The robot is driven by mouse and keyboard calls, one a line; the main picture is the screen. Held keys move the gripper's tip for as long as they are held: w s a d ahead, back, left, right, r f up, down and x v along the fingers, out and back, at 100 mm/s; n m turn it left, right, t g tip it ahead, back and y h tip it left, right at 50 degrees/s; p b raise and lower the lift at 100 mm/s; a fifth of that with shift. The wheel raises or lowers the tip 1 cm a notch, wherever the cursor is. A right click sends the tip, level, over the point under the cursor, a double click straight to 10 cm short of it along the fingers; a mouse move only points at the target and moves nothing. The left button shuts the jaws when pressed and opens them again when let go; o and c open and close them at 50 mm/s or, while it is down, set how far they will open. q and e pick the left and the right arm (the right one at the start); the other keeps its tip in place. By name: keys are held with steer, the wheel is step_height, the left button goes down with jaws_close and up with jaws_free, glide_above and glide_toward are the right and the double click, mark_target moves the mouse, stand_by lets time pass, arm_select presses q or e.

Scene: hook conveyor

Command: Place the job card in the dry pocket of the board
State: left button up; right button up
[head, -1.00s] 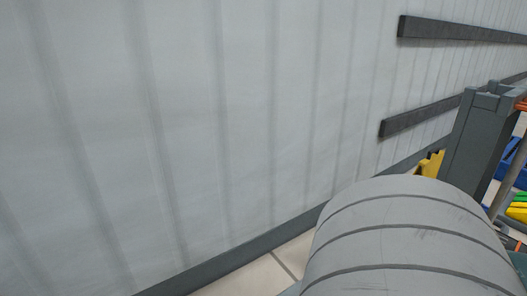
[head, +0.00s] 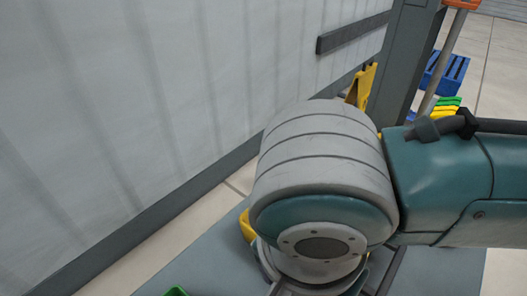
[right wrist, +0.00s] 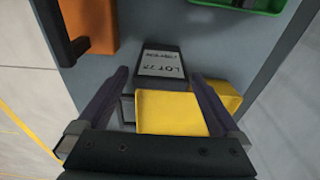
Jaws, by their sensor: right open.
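In the right wrist view my right gripper (right wrist: 160,76) is open, with nothing seen held between its fingers. Ahead of the fingers is a dark block with a white label (right wrist: 163,64) reading "LOT 77" and another word, upside down in the picture. I cannot tell whether this label is the job card. A shallow yellow tray (right wrist: 172,122) lies between the fingers in the picture, nearer my palm. I cannot make out a board with a dry pocket. My left gripper is out of view.
A grey worktop (right wrist: 215,55) carries an orange piece (right wrist: 90,25) with a dark bar and a green tray (right wrist: 262,9). In the head view, a pale ribbed wall (head: 150,100), a grey post (head: 405,60) and a blue pallet (head: 446,72) stand beyond my arm.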

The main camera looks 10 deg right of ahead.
steer(key=shift+f, duration=0.15)
steer(key=c, duration=1.4)
